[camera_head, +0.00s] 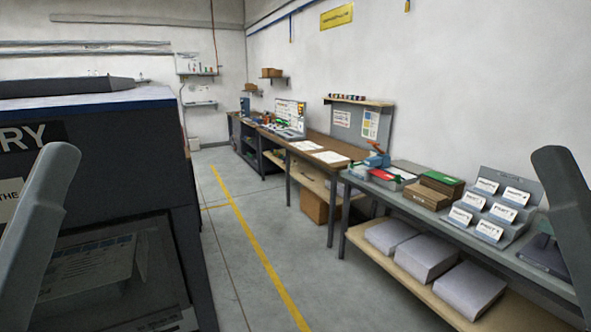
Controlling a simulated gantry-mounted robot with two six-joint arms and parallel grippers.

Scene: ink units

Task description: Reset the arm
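A grey link of my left arm (40,225) rises at the left edge of the head view. A grey link of my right arm (568,215) rises at the right edge. Neither gripper is in the picture, so I cannot see whether they are open or shut or hold anything.
A large dark machine (105,150) with a blue-edged top stands close on the left. A long workbench (400,205) on the right carries a card rack (490,207) and boxes (427,194), with paper stacks (425,256) on its lower shelf. The grey floor aisle (240,240) with a yellow line is clear.

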